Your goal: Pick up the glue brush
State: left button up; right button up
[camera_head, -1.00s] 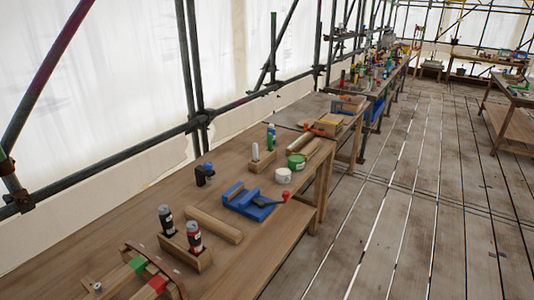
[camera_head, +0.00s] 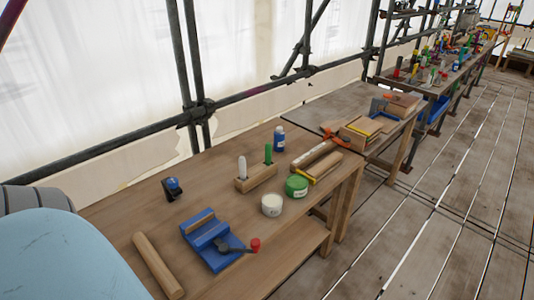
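I cannot clearly make out a glue brush. A wooden block (camera_head: 257,178) on the near bench holds a white upright piece (camera_head: 242,167) and a green upright piece (camera_head: 268,154); whether either is a brush is too small to tell. A green tin (camera_head: 296,187) and a white tub (camera_head: 271,205) stand in front of the block. A blue bottle (camera_head: 279,139) stands behind it. Neither of my grippers shows; a pale blue and grey part, probably my arm, fills the lower left corner.
A blue vise (camera_head: 212,240) with a red-ended handle and a wooden cylinder (camera_head: 158,265) lie at the near bench's front. A small dark blue-topped tool (camera_head: 173,188) stands left. Wooden pieces and orange clamps lie right. Scaffold poles run behind; plank floor (camera_head: 400,240) is open at right.

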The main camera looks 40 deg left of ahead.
aim_at(242, 161)
jog(key=i, duration=1.7)
jog(key=i+u, duration=0.2)
jog(key=u, duration=0.2)
jog(key=i+l+u, duration=0.1)
jog(key=u, duration=0.3)
jog(key=i+l+u, duration=0.2)
jog(key=u, duration=0.2)
jog(key=i, duration=0.1)
